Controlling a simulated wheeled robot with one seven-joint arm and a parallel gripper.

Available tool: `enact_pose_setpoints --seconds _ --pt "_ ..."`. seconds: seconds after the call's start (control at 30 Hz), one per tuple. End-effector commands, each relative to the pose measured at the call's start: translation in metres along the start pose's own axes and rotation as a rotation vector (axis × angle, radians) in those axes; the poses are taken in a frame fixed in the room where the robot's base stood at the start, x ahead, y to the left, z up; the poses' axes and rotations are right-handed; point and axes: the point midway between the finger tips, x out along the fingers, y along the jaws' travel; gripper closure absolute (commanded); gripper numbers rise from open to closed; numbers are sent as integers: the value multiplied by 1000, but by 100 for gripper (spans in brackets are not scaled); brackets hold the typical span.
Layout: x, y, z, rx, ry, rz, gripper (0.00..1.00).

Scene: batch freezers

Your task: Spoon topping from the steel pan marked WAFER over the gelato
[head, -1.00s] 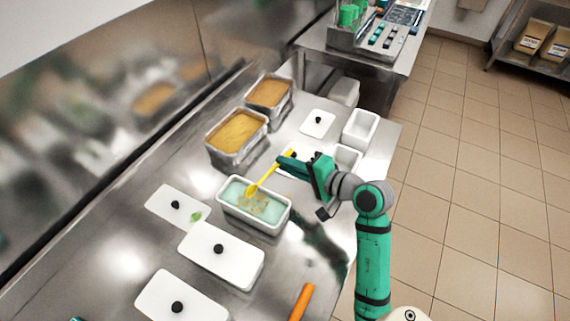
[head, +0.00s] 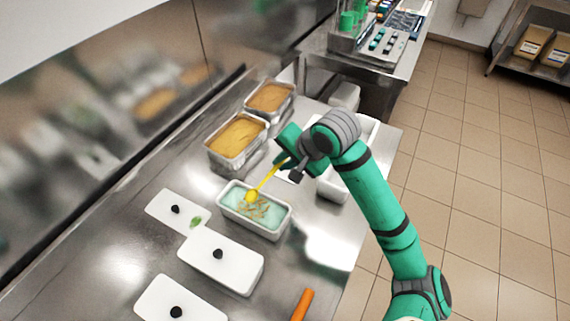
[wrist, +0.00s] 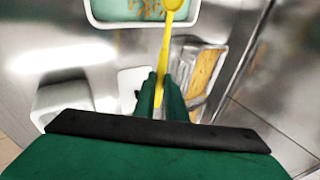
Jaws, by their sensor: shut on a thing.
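My gripper (head: 285,150) is shut on the handle of a yellow spoon (head: 266,180). The spoon slants down to the left, its bowl over the white tub of pale green gelato (head: 232,213). Tan bits of topping lie on the gelato. In the wrist view, the fingers (wrist: 160,98) pinch the spoon handle (wrist: 164,62), and the bowl is at the near edge of the gelato tub (wrist: 120,27). I cannot tell whether the bowl touches the gelato or holds topping. Two steel pans with tan-yellow contents stand behind, a nearer one (head: 212,152) and a farther one (head: 291,95). No WAFER marking is readable.
White lids with black knobs (head: 240,270) lie left and in front of the tub. A small green leaf-like piece (head: 196,222) lies by one lid. An orange handle (head: 302,305) lies near the front edge. White tubs (head: 333,187) stand right of my gripper.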

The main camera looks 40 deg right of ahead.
Motion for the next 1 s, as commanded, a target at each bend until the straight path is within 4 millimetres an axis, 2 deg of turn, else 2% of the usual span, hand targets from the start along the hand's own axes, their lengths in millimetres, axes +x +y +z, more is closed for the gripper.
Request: enact_pose_setpoints --seconds 0.13,0.8,1.0 --pt "-1 -9 0 -24 3 127 100" --pt "6 -26 0 -77 7 578 100" --pt "-4 -33 -1 -79 5 611 100"
